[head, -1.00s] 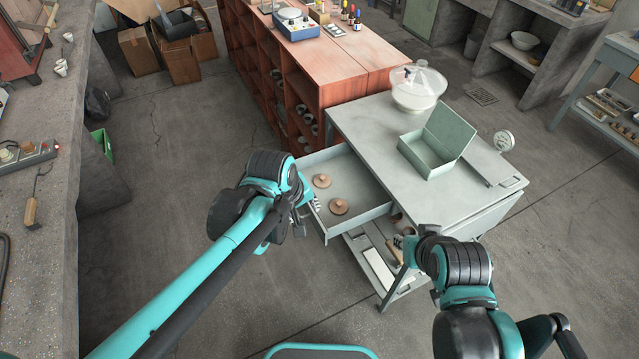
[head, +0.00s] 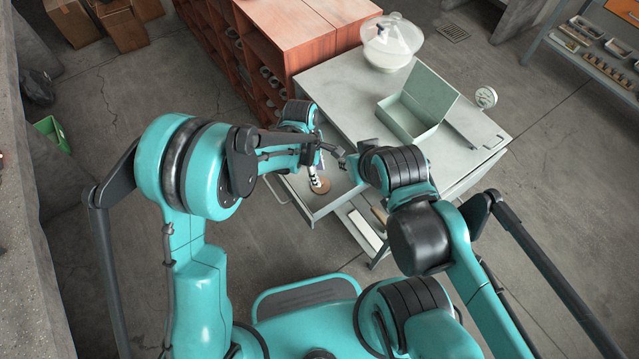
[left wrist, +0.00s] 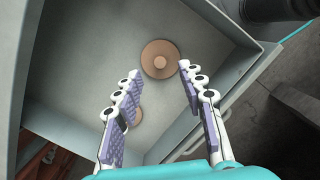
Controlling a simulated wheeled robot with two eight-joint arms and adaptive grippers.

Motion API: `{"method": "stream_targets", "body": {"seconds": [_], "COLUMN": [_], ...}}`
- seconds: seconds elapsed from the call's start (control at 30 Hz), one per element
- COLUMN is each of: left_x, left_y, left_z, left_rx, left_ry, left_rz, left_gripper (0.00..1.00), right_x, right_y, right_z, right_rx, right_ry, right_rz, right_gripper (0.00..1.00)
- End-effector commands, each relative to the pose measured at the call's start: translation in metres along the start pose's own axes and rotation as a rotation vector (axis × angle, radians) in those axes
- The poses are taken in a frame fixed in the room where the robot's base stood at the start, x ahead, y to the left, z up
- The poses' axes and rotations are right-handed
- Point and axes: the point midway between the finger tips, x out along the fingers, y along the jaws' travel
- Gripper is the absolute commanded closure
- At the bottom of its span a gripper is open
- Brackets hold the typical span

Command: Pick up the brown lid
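A round brown lid (left wrist: 160,59) with a small knob lies flat on the floor of the open grey drawer (left wrist: 70,78). A second brown round piece (left wrist: 138,117) lies in the drawer, partly hidden behind a finger of my left gripper. My left gripper (left wrist: 157,82) is open and empty, above the drawer, its fingers spread below the lid in the left wrist view. In the head view it hangs over a brown lid (head: 323,188) and partly covers it. My right gripper (head: 340,156) shows small beside the left one near the bench edge; its fingers are unclear.
The drawer walls stand around the lids. On the grey bench top (head: 330,85) are an open green box (head: 408,118) and a clear domed vessel (head: 390,45). A red shelf unit (head: 262,65) stands behind. Both my arms are close together near the drawer.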

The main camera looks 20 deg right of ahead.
Motion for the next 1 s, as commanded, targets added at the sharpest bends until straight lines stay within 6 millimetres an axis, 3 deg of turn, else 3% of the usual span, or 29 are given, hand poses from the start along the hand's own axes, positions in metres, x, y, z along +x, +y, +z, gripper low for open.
{"method": "stream_targets", "body": {"seconds": [0.27,0.5,0.53,0.67,1.0], "left_x": [0.043,0.045,0.045,0.045,0.045], "left_y": [-0.001,-0.001,-0.001,-0.001,-0.001], "left_z": [0.001,0.001,0.001,0.001,0.001], "left_rx": [0.001,0.001,0.001,0.001,0.001], "left_ry": [0.0,0.0,0.0,0.0,0.0], "left_rz": [0.001,0.001,0.001,0.001,0.001], "left_gripper": [0.6,0.6,0.63,0.97,0.99], "right_x": [0.019,0.018,0.018,0.018,0.018], "right_y": [0.0,0.0,0.0,0.0,0.0], "right_z": [0.013,0.013,0.013,0.013,0.013], "right_rx": [0.0,0.0,0.0,0.0,0.0], "right_ry": [0.0,0.0,0.0,0.0,0.0], "right_rz": [0.0,0.0,0.0,0.0,0.0], "right_gripper": [0.74,0.74,0.74,0.74,0.74]}}
